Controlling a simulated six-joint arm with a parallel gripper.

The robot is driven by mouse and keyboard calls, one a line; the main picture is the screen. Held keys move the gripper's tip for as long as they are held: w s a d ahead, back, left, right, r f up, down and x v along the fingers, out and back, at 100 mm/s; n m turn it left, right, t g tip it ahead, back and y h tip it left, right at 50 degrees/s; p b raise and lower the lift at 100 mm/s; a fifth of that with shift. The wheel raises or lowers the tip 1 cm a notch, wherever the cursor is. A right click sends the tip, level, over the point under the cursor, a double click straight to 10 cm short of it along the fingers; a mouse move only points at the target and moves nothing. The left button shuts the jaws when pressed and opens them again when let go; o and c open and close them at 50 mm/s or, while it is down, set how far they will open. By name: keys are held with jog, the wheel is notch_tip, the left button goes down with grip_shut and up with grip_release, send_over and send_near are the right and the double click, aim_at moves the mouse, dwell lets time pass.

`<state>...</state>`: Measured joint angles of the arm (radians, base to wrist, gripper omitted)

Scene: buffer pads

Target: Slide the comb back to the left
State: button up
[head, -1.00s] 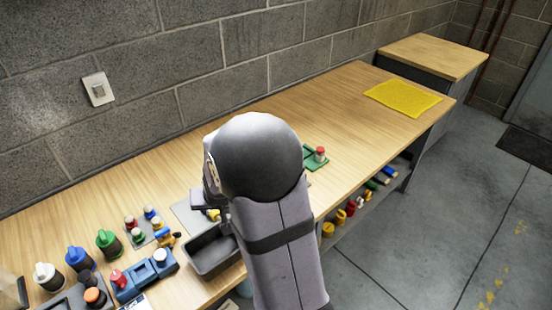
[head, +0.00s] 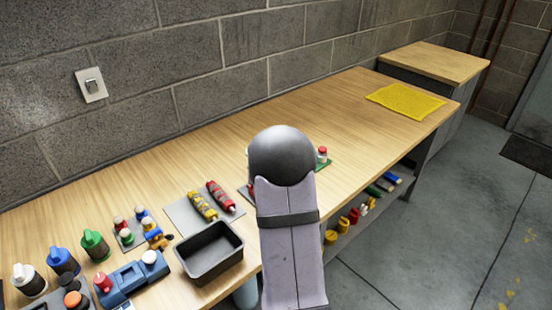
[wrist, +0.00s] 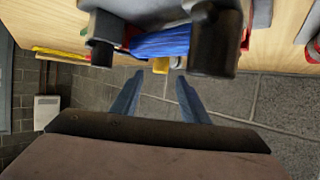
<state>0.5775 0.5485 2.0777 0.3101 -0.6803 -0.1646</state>
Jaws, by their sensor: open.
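My gripper (wrist: 160,75) shows in the wrist view as two slim bluish fingers, apart, with nothing between them. Beyond the fingertips, at the top of that picture, a ridged blue piece (wrist: 165,42) lies between a dark block (wrist: 104,40) and a dark cylinder (wrist: 214,45). A gap seems to separate my fingers from it. Grey parts and red edges show around it. I cannot tell for sure which piece is the comb. In the head view my arm hides the gripper and this blue piece.
A grey mat (head: 182,214) bears a yellow roll (head: 201,205) and a red roll (head: 220,196). A dark bin (head: 208,273) stands in front. Bottles and a blue fixture (head: 130,278) crowd the left.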

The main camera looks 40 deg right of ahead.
jog(key=shift+p+x, duration=0.5)
jog(key=shift+x, duration=2.85)
